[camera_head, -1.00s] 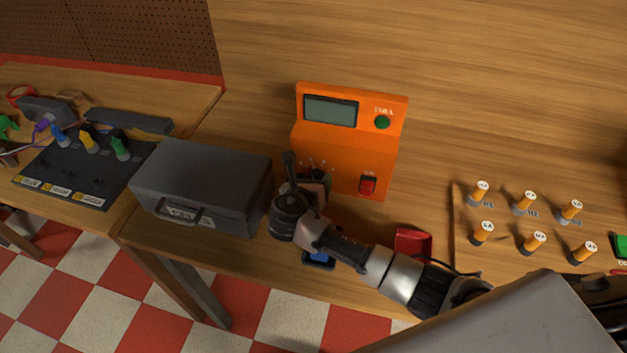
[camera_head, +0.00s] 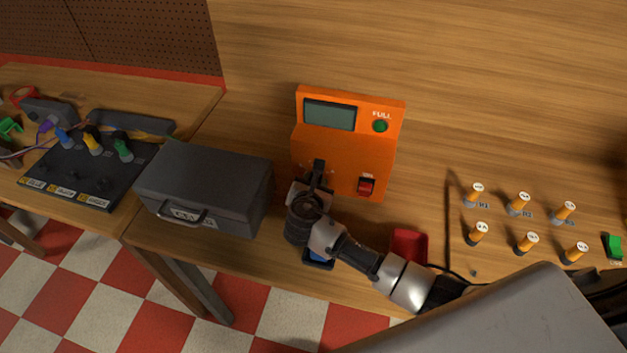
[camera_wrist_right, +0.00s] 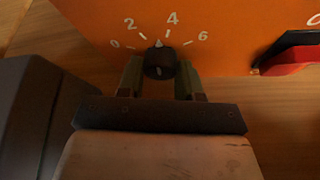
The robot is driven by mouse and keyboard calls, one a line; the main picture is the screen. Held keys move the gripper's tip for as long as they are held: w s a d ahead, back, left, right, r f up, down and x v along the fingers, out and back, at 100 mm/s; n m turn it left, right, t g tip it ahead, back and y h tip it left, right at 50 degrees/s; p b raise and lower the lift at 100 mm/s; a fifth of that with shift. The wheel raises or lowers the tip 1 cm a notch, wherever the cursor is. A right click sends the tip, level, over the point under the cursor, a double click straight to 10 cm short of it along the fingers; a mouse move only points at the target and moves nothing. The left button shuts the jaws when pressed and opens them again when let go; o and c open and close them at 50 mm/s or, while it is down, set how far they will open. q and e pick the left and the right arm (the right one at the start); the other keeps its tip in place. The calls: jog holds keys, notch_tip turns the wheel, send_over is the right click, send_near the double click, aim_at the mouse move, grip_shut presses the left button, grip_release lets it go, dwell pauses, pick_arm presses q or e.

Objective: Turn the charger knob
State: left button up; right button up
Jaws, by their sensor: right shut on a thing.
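The orange charger (camera_head: 350,150) stands upright on the wooden table, with a grey display, a green button labelled FULL and a red switch. Its dark round knob (camera_wrist_right: 160,62) shows in the right wrist view, below a dial marked 0, 2, 4 and 6. A pale pointer at the knob's top points up, between 2 and 4. My right gripper (camera_wrist_right: 160,78) is shut on the knob, one finger on each side. In the head view my right gripper (camera_head: 318,172) is at the charger's lower left front and hides the knob. My left gripper is not in view.
A dark grey case (camera_head: 203,185) stands just left of my right gripper. A red tray (camera_head: 408,246) and a blue item (camera_head: 319,256) lie near my right forearm. Several orange cylinders stand at the right. A board with coloured plugs (camera_head: 88,165) lies at the left.

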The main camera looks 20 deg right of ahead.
jog(key=o, duration=0.9)
jog(key=b+v, duration=0.1)
jog(key=v, duration=1)
